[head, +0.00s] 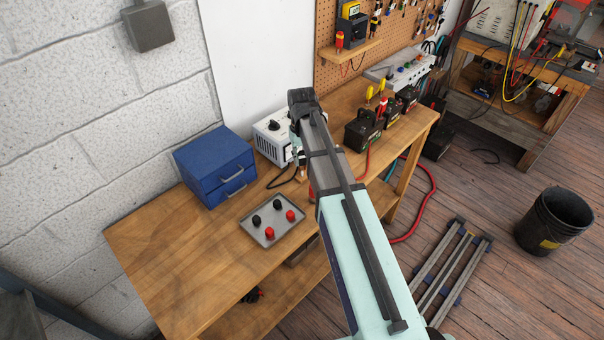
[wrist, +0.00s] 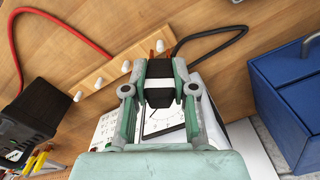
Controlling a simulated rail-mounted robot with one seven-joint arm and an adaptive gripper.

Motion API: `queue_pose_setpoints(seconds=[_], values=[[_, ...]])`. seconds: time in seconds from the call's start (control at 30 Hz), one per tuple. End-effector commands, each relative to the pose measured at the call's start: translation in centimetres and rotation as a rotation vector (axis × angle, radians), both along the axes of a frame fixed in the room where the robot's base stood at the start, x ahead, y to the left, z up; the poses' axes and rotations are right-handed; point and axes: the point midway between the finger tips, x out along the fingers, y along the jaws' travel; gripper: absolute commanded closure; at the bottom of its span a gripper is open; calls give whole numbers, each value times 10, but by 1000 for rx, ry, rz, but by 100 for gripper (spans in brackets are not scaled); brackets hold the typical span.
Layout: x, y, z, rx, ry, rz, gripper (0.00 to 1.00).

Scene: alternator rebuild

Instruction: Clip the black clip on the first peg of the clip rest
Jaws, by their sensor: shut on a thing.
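My gripper (wrist: 160,97) is shut on the black clip (wrist: 160,70), with a finger on each side of it. A black cable (wrist: 215,31) runs from beside the clip to the upper right. The clip rest (wrist: 110,73) is a pale wooden strip with several white pegs, running diagonally to the left of the clip. One white peg (wrist: 160,46) shows just beyond the clip's far end. I cannot tell whether the clip touches this peg. In the head view my arm hides most of the gripper and the clip.
The charger (head: 272,137) with its dial stands behind the gripper, beside a blue drawer box (head: 214,165). A metal tray (head: 272,236) with black and red knobs lies in front. Batteries (head: 362,131) stand to the right. A red cable (wrist: 72,23) loops left of the rest. The bench's left end is clear.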

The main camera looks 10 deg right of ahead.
Motion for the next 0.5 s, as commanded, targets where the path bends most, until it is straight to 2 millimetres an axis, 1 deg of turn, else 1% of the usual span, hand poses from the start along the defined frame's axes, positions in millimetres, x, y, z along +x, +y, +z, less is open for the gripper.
queue_pose_setpoints(seconds=[0.5], values=[[0,0,-21,0,1,0,90]])
